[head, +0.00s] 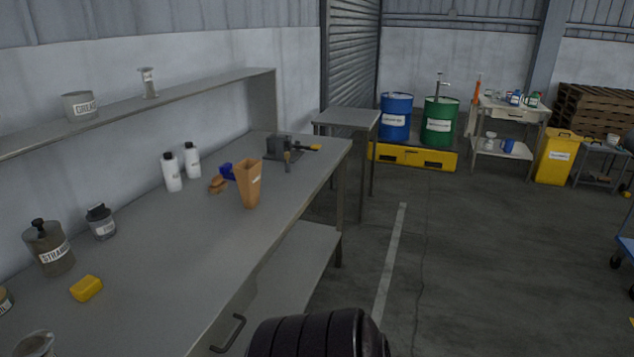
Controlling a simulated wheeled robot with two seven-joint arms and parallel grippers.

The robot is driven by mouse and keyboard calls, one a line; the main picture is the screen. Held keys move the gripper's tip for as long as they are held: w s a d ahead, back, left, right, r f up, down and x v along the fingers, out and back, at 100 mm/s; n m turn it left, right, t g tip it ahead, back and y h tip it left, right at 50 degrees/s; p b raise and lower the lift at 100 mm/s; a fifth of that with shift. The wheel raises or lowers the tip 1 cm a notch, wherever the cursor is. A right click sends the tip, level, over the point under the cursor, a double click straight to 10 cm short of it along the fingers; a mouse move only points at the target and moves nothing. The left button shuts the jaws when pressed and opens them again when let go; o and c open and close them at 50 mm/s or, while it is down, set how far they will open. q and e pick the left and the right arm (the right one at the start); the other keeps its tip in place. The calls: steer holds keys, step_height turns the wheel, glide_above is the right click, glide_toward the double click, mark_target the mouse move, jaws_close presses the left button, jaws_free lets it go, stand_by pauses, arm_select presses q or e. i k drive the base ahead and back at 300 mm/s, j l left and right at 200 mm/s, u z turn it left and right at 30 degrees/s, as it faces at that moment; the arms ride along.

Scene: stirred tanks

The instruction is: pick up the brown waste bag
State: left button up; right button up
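The brown waste bag (249,187) stands upright on the grey workbench (190,262), close to its front edge. It is tall, flared towards the top, and has a small pale label. Nothing holds it. Neither of my grippers shows in the head view. A dark, ribbed, rounded part at the bottom middle looks like part of my own arm.
Behind the bag lie a blue item (227,171), a brown item (217,185) and a vise (283,147). White bottles (172,172) stand near the wall. A yellow block (87,288) and canister (48,247) are at left. The floor right of the bench is clear.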

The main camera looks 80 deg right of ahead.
mark_target(247, 172)
steer(key=l+z, duration=0.1)
steer(key=z, duration=2.15)
